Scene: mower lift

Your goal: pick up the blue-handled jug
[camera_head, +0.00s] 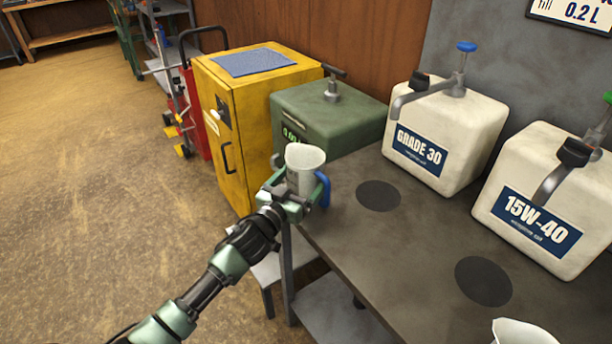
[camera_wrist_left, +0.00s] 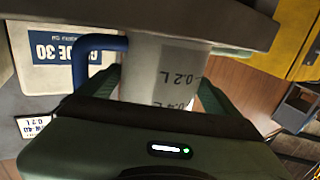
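The blue-handled jug (camera_head: 305,165) is a whitish, translucent measuring jug near the left corner of the bench in the head view. Its blue handle (camera_head: 323,188) points to the right. My left gripper (camera_head: 290,197) has its green fingers on both sides of the jug's body, and they appear to press against it. In the left wrist view the jug (camera_wrist_left: 160,75) fills the space between the fingers, with its 0.2 L and 0.4 L marks showing. I cannot tell whether its base touches the bench. My right gripper is out of view.
The grey bench (camera_head: 390,245) has two dark round mats. White canisters marked GRADE 30 (camera_head: 445,135) and 15W-40 (camera_head: 550,195) stand at its back. A green canister (camera_head: 330,115) and yellow cabinet (camera_head: 235,110) are beyond the jug. Another white container (camera_head: 522,332) shows at the bottom edge.

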